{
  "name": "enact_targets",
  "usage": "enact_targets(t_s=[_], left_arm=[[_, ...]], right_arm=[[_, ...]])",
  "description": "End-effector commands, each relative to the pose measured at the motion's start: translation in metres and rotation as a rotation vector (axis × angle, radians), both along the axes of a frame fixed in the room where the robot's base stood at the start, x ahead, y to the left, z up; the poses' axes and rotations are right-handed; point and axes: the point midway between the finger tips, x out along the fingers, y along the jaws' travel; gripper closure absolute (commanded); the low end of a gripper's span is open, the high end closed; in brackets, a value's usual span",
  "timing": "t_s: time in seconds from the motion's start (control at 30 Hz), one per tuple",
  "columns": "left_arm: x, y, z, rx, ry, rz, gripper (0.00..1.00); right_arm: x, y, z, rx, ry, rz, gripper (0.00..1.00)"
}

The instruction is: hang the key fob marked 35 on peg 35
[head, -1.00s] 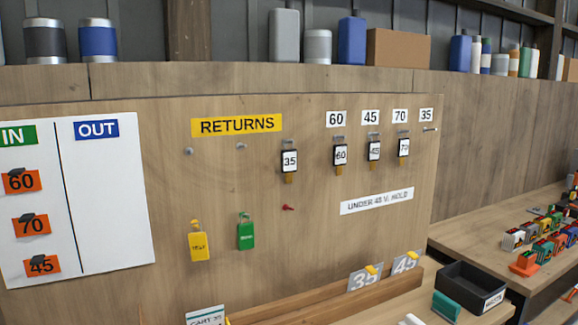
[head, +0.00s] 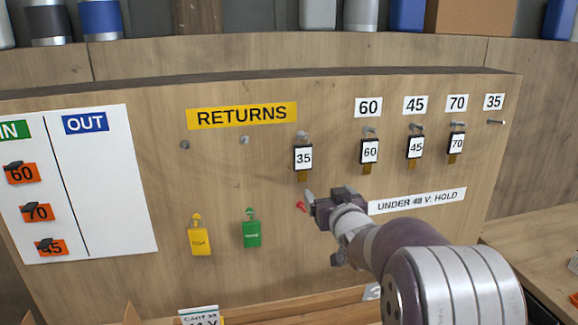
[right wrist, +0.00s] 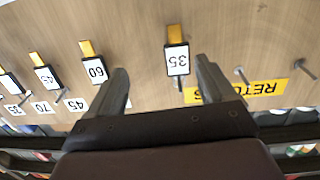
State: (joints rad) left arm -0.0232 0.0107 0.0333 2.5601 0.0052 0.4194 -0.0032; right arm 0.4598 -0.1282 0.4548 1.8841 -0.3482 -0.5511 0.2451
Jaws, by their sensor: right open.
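The key fob marked 35 (head: 303,157) hangs on a peg under the yellow RETURNS sign, a black-framed tag with a brass-coloured end. It also shows in the right wrist view (right wrist: 177,60), upside down, between and beyond my finger tips. Peg 35 (head: 496,122) is at the board's upper right under the 35 label (head: 494,102), and it is bare. My right gripper (head: 309,201) is open and empty, just below the fob in the head view; its fingers also show in the right wrist view (right wrist: 163,80). My left gripper is not in view.
Fobs 60 (head: 370,151), 45 (head: 415,147) and 70 (head: 457,144) hang between fob 35 and peg 35. Yellow (head: 201,241) and green (head: 251,234) tags hang lower left. A red item (head: 300,206) is near my right gripper. Two pegs left of fob 35 are bare.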

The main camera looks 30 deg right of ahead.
Motion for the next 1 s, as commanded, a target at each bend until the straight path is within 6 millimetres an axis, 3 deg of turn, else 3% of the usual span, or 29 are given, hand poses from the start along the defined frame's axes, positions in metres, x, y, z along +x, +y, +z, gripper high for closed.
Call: enact_targets(t_s=[0.1, 0.17, 0.7, 1.0], left_arm=[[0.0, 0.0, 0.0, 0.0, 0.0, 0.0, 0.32], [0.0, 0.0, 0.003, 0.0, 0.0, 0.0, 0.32], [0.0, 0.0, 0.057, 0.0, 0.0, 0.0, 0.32], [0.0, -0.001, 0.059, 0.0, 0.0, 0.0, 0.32]], right_arm=[[0.006, 0.006, 0.023, -0.009, -0.102, 0.037, 0.17], [0.01, 0.007, 0.028, -0.001, -0.123, 0.042, 0.17], [0.117, -0.019, 0.029, 0.003, -0.12, 0.041, 0.17], [0.129, -0.022, 0.025, 0.003, -0.12, 0.04, 0.17]])
